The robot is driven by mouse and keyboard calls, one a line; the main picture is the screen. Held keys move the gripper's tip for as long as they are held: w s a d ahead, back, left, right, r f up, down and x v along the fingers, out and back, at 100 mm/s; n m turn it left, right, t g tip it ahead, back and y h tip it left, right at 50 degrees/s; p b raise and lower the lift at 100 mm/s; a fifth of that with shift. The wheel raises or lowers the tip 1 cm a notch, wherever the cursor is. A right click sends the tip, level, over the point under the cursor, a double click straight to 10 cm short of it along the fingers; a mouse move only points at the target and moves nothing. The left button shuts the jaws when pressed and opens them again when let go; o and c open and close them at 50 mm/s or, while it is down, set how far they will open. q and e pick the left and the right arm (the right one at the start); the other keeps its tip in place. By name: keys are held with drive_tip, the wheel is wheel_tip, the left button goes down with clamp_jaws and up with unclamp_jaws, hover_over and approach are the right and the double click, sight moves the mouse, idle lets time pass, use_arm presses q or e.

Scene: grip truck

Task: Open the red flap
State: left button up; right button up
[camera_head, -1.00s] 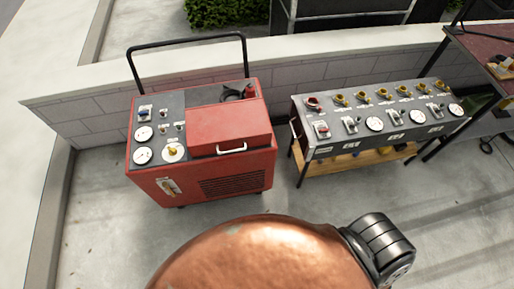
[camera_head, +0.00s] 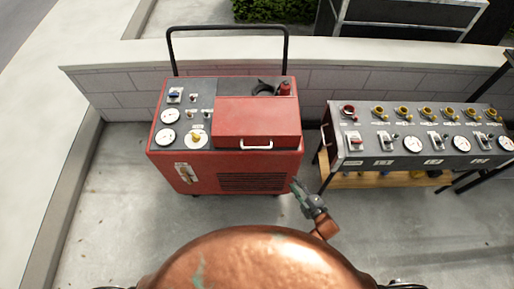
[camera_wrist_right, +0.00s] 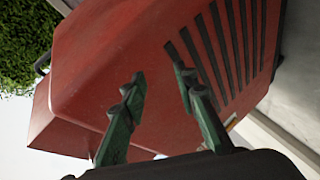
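The red flap (camera_head: 256,118) is a raised red lid on the right part of the top of a red machine (camera_head: 206,173). It lies shut, with a white handle (camera_head: 256,146) along its front edge. My right gripper (camera_head: 296,186) is just off the machine's lower right front corner, below the flap. In the right wrist view the right gripper (camera_wrist_right: 160,88) has its two green fingers apart with nothing between them, facing the red front panel and its dark vent slots (camera_wrist_right: 228,50). The left gripper is not in view.
A grey control panel (camera_head: 415,150) with gauges and yellow valves stands to the right on a wooden-shelved frame. A low block wall (camera_head: 110,95) runs behind. A black push bar (camera_head: 228,28) rises behind the machine. The concrete floor (camera_head: 110,215) at left is clear.

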drive_tip(key=w+a+r+n+t+y+b, duration=0.1)
drive_tip(key=w+a+r+n+y, duration=0.2)
drive_tip(key=r, duration=0.4)
drive_tip(key=a+r+n+y, duration=0.2)
drive_tip(key=a+r+n, duration=0.1)
drive_tip(key=a+r, duration=0.25)
drive_tip(key=n+y, duration=0.2)
drive_tip(key=n, duration=0.2)
approach(256, 147)
drive_tip(key=w+a, duration=0.1)
drive_tip(key=w, duration=0.1)
drive_tip(key=shift+y, duration=0.3)
drive_tip(key=x, duration=0.2)
drive_tip(key=b+x, duration=0.1)
drive_tip(key=x, duration=0.4)
drive_tip(key=shift+s+a+f, duration=0.1)
drive_tip(key=shift+a+f, duration=0.05)
drive_tip(key=shift+f, duration=0.2)
drive_tip(key=shift+w+a+b, duration=0.25)
drive_tip(key=shift+w+b, duration=0.05)
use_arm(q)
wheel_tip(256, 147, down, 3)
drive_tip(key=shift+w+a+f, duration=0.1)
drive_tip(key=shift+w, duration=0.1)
use_arm(e)
clamp_jaws()
